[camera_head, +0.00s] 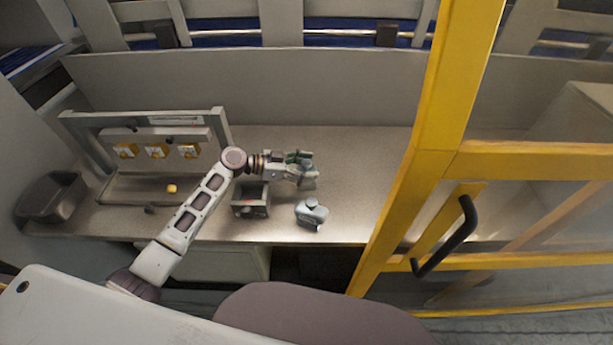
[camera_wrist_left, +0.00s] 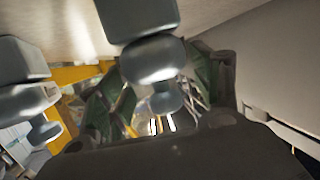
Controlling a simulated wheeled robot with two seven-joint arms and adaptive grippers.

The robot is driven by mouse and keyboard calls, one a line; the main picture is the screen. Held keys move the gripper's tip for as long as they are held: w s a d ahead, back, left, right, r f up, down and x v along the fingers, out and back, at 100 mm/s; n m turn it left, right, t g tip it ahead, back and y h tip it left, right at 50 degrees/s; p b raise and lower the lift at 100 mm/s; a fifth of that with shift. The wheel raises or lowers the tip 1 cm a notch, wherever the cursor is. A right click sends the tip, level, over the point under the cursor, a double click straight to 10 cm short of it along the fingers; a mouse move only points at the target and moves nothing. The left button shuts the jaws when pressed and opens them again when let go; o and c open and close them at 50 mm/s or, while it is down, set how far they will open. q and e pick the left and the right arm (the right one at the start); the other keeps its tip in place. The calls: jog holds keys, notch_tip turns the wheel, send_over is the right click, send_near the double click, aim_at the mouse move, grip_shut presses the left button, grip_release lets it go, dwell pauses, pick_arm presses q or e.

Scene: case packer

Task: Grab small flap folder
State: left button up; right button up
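My left gripper (camera_head: 300,165) reaches in from the left above the table, with green finger pads. A small grey-blue folder (camera_head: 308,183) with a rounded knob is at its fingertips. A second grey-blue folder (camera_head: 312,213) lies on the table just in front of it. In the left wrist view the fingers of my left gripper (camera_wrist_left: 158,90) stand apart, and a folder (camera_wrist_left: 140,40) with a round knob shows between them. I see no clear contact with the finger pads. The other folder (camera_wrist_left: 30,85) shows at the left there. My right gripper is not in view.
A small grey open box (camera_head: 250,205) stands left of the folders, under my left arm. A grey frame with yellow fittings (camera_head: 156,151) and a dark bin (camera_head: 50,198) are further left. A yellow door frame (camera_head: 412,190) with a black handle (camera_head: 447,240) stands at right. The table's back right is clear.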

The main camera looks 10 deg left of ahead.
pick_arm(q)
jog(key=c, duration=1.1)
jog(key=shift+r, duration=0.1)
jog(key=shift+r+b, duration=0.85)
jog(key=shift+r, duration=4.15)
